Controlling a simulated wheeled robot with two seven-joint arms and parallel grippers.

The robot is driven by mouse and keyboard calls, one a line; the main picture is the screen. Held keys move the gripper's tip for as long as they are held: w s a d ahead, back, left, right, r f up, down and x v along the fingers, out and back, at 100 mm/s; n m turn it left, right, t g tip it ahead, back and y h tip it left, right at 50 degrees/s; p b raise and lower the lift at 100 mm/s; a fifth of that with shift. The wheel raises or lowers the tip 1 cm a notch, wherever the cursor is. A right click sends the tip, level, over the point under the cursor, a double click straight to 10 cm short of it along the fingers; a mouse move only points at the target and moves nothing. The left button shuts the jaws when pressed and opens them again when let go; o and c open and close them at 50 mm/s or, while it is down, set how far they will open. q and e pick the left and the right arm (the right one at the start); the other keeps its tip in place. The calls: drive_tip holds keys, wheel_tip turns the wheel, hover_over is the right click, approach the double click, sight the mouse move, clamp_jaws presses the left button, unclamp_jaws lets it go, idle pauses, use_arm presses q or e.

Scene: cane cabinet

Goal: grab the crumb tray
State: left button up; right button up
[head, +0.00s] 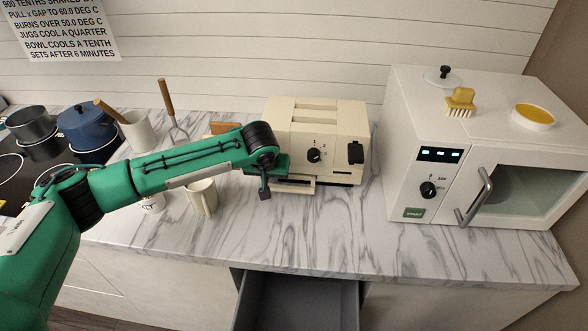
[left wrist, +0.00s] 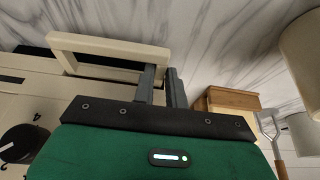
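The cream toaster (head: 340,135) stands on the marble counter. Its crumb tray (head: 296,187) shows low at the front as a flat cream piece with a frame-like handle, sticking out. The tray's handle (left wrist: 105,47) also shows in the left wrist view. My left gripper (head: 264,190) is at the tray's left end. In the left wrist view, the narrowly spaced fingers of my left gripper (left wrist: 162,85) are at the end of the handle, which seems to lie between them. The contact itself is partly hidden. My right gripper is not in view.
A cream mug (head: 203,197) stands just left of my left gripper. A white microwave (head: 470,150) is to the right. A wooden block (head: 225,127) is behind my arm. An open grey drawer (head: 297,300) is below the counter. The counter right of the toaster is clear.

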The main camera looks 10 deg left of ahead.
use_arm(q)
clamp_jaws()
